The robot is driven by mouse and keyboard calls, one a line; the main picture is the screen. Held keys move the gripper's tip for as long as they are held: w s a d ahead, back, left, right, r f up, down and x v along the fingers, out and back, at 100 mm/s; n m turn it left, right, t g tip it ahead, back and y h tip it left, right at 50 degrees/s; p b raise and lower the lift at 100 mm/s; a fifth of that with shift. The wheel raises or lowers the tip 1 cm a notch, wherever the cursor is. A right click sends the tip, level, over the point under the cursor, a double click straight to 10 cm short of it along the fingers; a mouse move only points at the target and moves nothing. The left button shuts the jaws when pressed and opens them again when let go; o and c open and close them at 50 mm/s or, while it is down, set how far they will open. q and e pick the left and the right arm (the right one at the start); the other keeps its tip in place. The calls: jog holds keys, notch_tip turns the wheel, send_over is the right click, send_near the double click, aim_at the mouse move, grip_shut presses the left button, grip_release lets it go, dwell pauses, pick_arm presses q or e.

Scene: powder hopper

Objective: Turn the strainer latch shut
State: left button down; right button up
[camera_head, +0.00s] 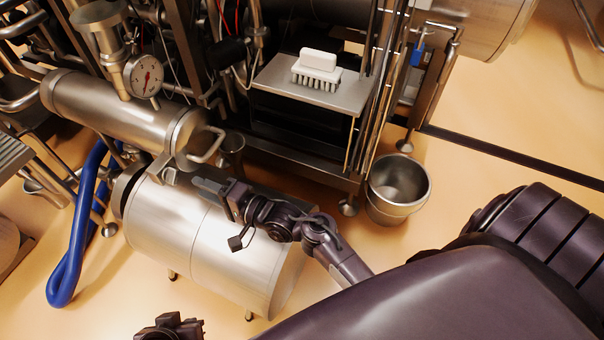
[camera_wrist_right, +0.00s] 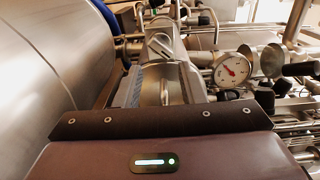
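The strainer is a horizontal steel cylinder (camera_head: 95,105) at the upper left of the head view. A bent metal handle (camera_head: 207,147) sits at its right end, and a small metal bracket (camera_head: 162,168), possibly the latch, shows below that end. My right gripper (camera_head: 205,185) is just below and right of this end, above the big drum. Its finger gap is not clear. In the right wrist view a slotted metal piece (camera_wrist_right: 160,45) stands straight ahead; contact cannot be told. My left gripper (camera_head: 170,327) shows only partly at the bottom edge.
A large steel drum (camera_head: 185,225) lies under my right gripper. A pressure gauge (camera_head: 143,76) stands above the strainer. A blue hose (camera_head: 72,240) loops at left. A steel bucket (camera_head: 398,190) and a shelf with a white brush (camera_head: 317,66) are to the right.

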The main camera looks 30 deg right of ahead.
jog(key=s+d+f+n+g+h+p, duration=0.4)
jog(key=s+d+n+g, duration=0.2)
jog(key=s, duration=0.3)
jog(key=s+d+f+n+g+h+p, duration=0.4)
jog(key=s+d+n+g+h, duration=0.1)
jog(key=s+d+n, duration=0.2)
jog(key=shift+s+d+f+g+h, duration=0.3)
jog(key=shift+s+f+g, duration=0.1)
jog(key=shift+s, duration=0.5)
